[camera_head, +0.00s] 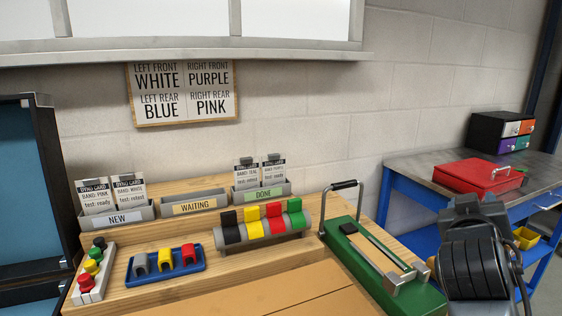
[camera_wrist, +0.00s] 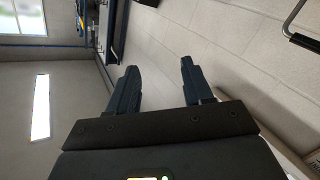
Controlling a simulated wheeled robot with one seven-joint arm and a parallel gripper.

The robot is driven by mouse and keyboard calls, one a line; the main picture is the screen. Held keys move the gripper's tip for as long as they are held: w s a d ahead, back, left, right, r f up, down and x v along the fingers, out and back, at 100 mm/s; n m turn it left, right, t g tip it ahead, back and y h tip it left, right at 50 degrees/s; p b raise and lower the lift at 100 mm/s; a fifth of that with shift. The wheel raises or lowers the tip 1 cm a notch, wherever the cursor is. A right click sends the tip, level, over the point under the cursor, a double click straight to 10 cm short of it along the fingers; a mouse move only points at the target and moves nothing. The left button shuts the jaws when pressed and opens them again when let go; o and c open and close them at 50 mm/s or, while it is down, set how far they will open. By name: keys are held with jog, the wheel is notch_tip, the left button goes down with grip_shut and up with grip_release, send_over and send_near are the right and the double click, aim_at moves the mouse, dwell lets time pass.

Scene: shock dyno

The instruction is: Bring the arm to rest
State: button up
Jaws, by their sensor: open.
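My gripper (camera_wrist: 157,88) shows in the wrist view with its two dark fingers spread apart. Nothing is between them, and only floor and wall lie beyond. In the head view my arm (camera_head: 472,250) stands at the lower right, folded, in front of the blue bench and to the right of the green device. The fingers cannot be made out in the head view.
The wooden bench holds a green device (camera_head: 375,262) with a black handle, a blue tray (camera_head: 165,264), a button box (camera_head: 93,272), a clamp rack (camera_head: 264,225) and card holders marked NEW, WAITING and DONE. A red case (camera_head: 477,174) lies on the blue bench (camera_head: 415,176).

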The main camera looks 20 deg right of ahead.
jog(key=s+a+f+n+t+y, duration=0.6)
jog(key=s+a+f+n+y, duration=0.5)
jog(key=a+f, duration=0.5)
jog(key=s+a+m+y, duration=0.2)
jog(key=s+a, duration=0.4)
jog(key=s, duration=0.4)
jog(key=s+a+m+y, duration=0.1)
jog(key=s+a+m, duration=0.1)
jog(key=s+a, duration=0.4)
jog(key=s, duration=0.4)
jog(key=shift+a+r+m+y, duration=0.25)
jog(key=shift+r+m+y, duration=0.05)
jog(key=shift+m+y, duration=0.1)
